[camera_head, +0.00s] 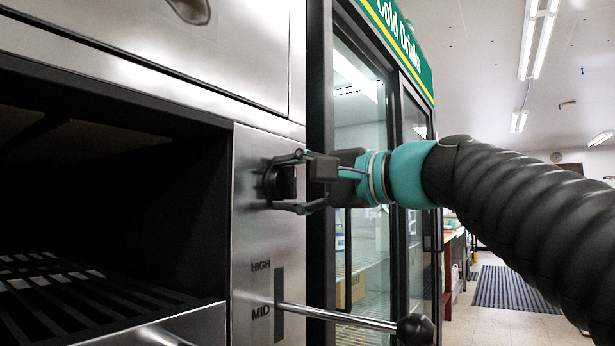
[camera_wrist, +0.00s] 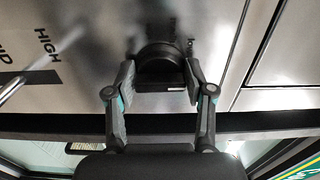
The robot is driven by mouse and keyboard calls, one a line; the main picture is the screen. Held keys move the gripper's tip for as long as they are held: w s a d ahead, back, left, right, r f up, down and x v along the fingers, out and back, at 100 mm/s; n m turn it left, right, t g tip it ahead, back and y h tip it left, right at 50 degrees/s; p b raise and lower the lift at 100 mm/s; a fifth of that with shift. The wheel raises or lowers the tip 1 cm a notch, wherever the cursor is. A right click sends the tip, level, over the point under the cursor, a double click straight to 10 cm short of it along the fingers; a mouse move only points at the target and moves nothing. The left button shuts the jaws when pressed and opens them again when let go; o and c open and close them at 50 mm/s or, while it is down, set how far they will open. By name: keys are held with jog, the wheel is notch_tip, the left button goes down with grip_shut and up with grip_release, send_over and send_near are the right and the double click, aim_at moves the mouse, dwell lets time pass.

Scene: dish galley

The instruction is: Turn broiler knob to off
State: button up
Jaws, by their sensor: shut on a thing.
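The broiler knob (camera_head: 284,182) is a black round dial on the steel panel (camera_head: 250,225) right of the dark broiler opening. My gripper (camera_head: 286,180) reaches it from the right, with one finger above and one below. In the wrist view the knob (camera_wrist: 160,68) sits between the two fingers of my gripper (camera_wrist: 158,85), which are shut on its sides. A small white mark shows on the knob's near edge. The lettering on the panel by the knob is mostly hidden, so I cannot read its setting.
A lever with a black ball end (camera_head: 415,329) sticks out below the knob from a slot marked HIGH and MID. The broiler opening (camera_head: 100,200) with its rack lies to the left. A glass-door drinks cooler (camera_head: 365,200) stands behind my arm.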

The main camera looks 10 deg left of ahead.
dwell(0.4)
jog(key=o, duration=1.2)
jog(key=v, duration=1.2)
jog(key=shift+s, duration=0.1)
